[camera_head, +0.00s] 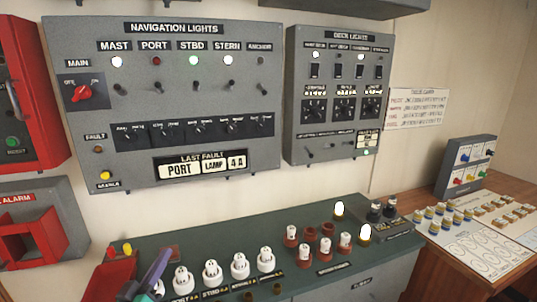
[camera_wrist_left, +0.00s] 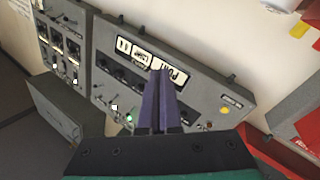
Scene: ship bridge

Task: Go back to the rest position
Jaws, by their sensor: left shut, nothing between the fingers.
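My left gripper (camera_head: 160,260) shows at the lower left of the head view, in front of the counter's left end. Its purple fingers are closed together with nothing between them; they also show shut in the left wrist view (camera_wrist_left: 160,100). The navigation lights panel (camera_head: 215,95) hangs on the wall above, apart from the gripper. Its mast, starboard and stern lamps are lit; the port and anchor lamps look dark. My right gripper is not in view.
A dark green counter (camera_head: 310,222) below the panel bears several white numbered pieces and red holders. A red tray (camera_head: 108,280) lies by my left gripper. The deck lights panel (camera_head: 337,120) and a wooden desk (camera_head: 447,262) are to the right. Red boxes are at left.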

